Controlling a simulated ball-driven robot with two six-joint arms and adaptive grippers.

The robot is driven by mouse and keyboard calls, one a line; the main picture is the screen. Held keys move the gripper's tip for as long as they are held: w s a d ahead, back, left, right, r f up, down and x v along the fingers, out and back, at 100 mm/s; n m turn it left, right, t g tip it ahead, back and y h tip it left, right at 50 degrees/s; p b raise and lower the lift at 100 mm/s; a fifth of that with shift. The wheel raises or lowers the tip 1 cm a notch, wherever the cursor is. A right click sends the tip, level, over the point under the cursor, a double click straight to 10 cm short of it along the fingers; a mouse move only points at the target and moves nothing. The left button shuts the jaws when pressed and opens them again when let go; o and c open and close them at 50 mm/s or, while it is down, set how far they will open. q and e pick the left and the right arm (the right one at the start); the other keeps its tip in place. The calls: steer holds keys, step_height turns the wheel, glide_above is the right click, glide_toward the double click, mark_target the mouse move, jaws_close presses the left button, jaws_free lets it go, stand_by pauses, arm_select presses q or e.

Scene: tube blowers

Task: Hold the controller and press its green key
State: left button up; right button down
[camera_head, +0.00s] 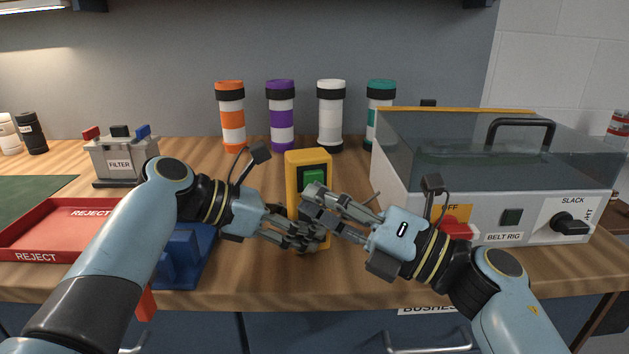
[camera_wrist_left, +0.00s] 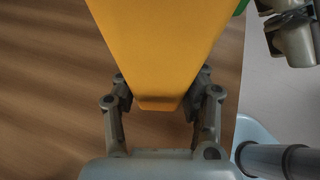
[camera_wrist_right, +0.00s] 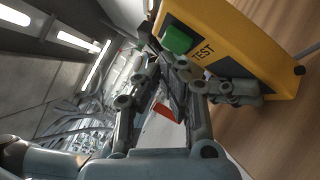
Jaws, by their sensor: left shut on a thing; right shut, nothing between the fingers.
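The yellow controller (camera_head: 308,158) stands upright above the bench in the middle of the head view. Its green key (camera_head: 314,175) faces me, and the right wrist view shows the key (camera_wrist_right: 176,40) beside the word TEST. My left gripper (camera_head: 312,238) is shut on the controller's lower part; in the left wrist view its fingers lie either side of the yellow body (camera_wrist_left: 155,45). My right gripper (camera_head: 314,192) is shut and empty, its fingertips at the key's lower edge. In the right wrist view the fingertips (camera_wrist_right: 180,68) are close to the key; I cannot tell whether they touch.
The belt rig (camera_head: 470,215) with its clear cover stands at the right. Several banded tubes (camera_head: 282,118) line the back. A red reject tray (camera_head: 60,235) and a grey filter box (camera_head: 118,162) are at the left. A blue stand (camera_head: 185,250) sits behind my left arm.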

steer(key=shift+s, duration=0.25)
steer(key=s, duration=0.2)
steer(key=s+d, duration=0.1)
steer(key=s, duration=0.2)
steer(key=shift+d, duration=0.2)
steer(key=shift+w, duration=0.1)
stand_by(0.4)
arm_select(q)
steer(key=o, duration=1.4)
steer(key=shift+a, duration=0.1)
